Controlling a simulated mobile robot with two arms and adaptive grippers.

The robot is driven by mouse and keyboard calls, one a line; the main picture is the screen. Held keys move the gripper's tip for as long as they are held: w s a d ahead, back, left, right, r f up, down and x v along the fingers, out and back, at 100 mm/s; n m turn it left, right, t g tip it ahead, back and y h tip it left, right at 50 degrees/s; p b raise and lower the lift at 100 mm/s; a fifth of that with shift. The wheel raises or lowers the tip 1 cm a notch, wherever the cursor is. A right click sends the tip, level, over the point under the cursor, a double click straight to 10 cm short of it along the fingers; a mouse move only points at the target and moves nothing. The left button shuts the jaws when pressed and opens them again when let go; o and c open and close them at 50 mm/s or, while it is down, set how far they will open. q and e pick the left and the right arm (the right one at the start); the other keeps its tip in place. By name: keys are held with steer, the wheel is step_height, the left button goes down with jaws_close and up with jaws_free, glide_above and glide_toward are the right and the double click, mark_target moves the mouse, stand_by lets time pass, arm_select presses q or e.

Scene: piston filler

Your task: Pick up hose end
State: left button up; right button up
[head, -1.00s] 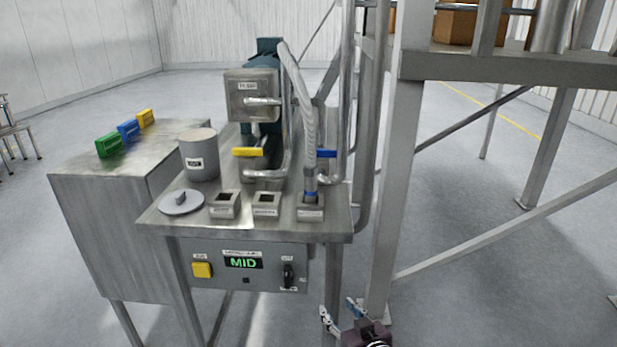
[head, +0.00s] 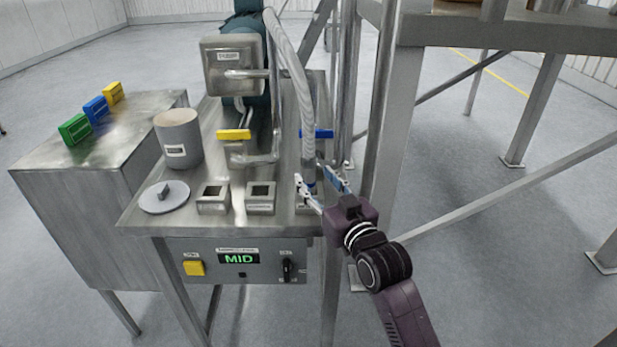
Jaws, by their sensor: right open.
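The hose (head: 296,85) is a ribbed grey tube that arches from the top of the machine down to the table's right side. Its lower end (head: 309,174), with a blue band, stands upright in a small metal holder that my gripper partly hides. My right gripper (head: 321,184) is open. Its fingers point up and away at the hose end, one to the left and one to the right of it in the picture. I cannot tell whether they touch it. My left gripper is not in view.
Two empty square holders (head: 261,197), a round lid (head: 164,196) and a grey pot (head: 178,139) stand on the steel table. A blue handle (head: 317,133) is behind the hose end. A steel frame post (head: 387,120) rises close right of my gripper.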

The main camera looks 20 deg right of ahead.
mark_target(312, 171)
steer(key=w, duration=0.1)
steer(key=w+p, duration=0.1)
steer(key=w, duration=0.1)
steer(key=shift+a+r, duration=0.1)
steer(key=shift+r, duration=0.2)
steer(key=shift+w+a+f+p, duration=0.1)
steer(key=shift+w+p, duration=0.1)
steer(key=shift+w, duration=0.2)
steer(key=shift+w+f+p, duration=0.1)
steer(key=shift+w+p, duration=0.05)
steer(key=shift+w, duration=0.35)
steer(key=shift+c, duration=1.4)
steer(key=c, duration=0.5)
jaws_close()
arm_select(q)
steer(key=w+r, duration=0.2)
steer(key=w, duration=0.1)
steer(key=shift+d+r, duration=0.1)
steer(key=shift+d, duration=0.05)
arm_select(e)
steer(key=shift+r, duration=0.1)
